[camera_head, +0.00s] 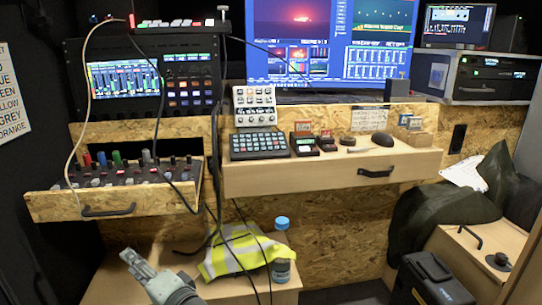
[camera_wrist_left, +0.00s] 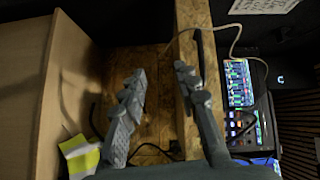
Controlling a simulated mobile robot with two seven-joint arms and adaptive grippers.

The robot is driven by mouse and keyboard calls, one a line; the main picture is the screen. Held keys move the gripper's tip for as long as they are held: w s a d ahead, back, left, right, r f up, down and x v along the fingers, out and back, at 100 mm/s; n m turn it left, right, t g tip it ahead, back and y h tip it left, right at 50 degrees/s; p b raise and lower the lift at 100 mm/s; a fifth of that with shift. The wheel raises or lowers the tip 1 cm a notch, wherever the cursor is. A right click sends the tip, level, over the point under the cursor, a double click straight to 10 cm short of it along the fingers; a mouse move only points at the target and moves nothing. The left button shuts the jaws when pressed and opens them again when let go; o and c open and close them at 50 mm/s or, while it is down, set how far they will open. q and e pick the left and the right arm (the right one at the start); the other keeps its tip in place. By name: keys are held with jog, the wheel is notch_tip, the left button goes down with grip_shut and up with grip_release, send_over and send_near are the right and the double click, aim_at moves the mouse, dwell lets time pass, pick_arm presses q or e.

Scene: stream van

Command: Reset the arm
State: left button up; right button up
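My left gripper (camera_head: 132,260) shows at the bottom of the head view, left of centre, in front of the low wooden bench. In the left wrist view its two fingers (camera_wrist_left: 160,78) are spread apart with nothing between them. The tip of one finger overlaps the edge of a wooden board in that picture, and I cannot tell how far apart they are. My right gripper is in neither view.
An open drawer (camera_head: 120,205) of coloured connectors juts out at left, with a cable hanging over it. A yellow vest (camera_head: 235,252) and a bottle (camera_head: 281,250) rest on the bench. A desk drawer (camera_head: 300,180) holds small devices. A black case (camera_head: 430,280) stands at right.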

pick_arm(q)
jog(key=s+a+f+g+h, duration=0.2)
jog(key=s+f+h, duration=0.25)
jog(key=f, duration=0.75)
jog(key=s+d+f+n+g+h+p, duration=0.1)
jog(key=s+d+f+g+h, duration=0.1)
jog(key=s+f, duration=0.6)
jog(key=s+d+f+n+g+h+p, duration=0.1)
jog(key=s+d+f+n+g+h, duration=0.1)
jog(key=s+d+f+h, duration=0.2)
jog(key=s+f+h, duration=0.3)
jog(key=s, duration=0.2)
jog(key=shift+d+f+g, duration=0.3)
jog(key=shift+f, duration=0.05)
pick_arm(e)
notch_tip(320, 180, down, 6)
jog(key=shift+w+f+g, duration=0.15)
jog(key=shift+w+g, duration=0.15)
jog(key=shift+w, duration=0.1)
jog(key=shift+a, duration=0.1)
pick_arm(q)
jog(key=shift+a, duration=0.1)
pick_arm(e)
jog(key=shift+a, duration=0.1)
